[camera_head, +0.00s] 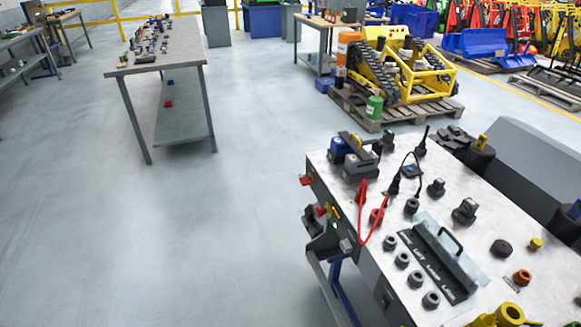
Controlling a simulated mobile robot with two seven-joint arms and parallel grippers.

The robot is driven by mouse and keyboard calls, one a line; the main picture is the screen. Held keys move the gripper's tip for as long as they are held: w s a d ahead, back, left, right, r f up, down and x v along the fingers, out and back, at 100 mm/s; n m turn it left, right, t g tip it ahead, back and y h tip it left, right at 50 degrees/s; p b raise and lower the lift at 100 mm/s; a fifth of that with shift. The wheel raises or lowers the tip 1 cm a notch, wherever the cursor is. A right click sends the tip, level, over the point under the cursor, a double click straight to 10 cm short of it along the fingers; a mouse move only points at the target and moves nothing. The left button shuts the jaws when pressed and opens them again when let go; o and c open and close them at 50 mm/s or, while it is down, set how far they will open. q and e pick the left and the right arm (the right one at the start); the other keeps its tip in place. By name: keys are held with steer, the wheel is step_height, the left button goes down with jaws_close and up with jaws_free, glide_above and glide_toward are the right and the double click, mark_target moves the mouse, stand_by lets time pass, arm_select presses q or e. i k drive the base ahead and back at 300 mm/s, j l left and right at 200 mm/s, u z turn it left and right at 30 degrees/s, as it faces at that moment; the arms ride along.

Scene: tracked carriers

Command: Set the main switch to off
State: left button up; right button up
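A bench with a pale metal top (470,225) stands at the lower right. Its top carries several dark knobs and sockets, such as a black knob (465,211) and another black knob (436,187). A small red part (306,181) sits on the bench's left side near the far corner. Red and yellow parts (323,211) sit lower on that side, beside a dark fitting (318,238). I cannot tell for certain which part is the main switch, nor its position. Neither of my grippers is in view.
On the bench top, a grey lid with a handle (447,257), a red lead (361,215), and a yellow ring (510,312) stand out. A yellow tracked machine (390,75) rests on a pallet behind. A table (190,50) stands far left. The floor left of the bench is clear.

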mark_target(305, 180)
steer(key=i+j, duration=0.15)
steer(key=i, duration=0.25)
steer(key=i+j, duration=0.15)
steer(key=i, duration=0.25)
steer(key=i+j, duration=0.15)
steer(key=i, duration=0.25)
steer(key=i+j+z, duration=0.1)
steer(key=z, duration=0.3)
steer(key=i+z, duration=0.1)
steer(key=z, duration=0.75)
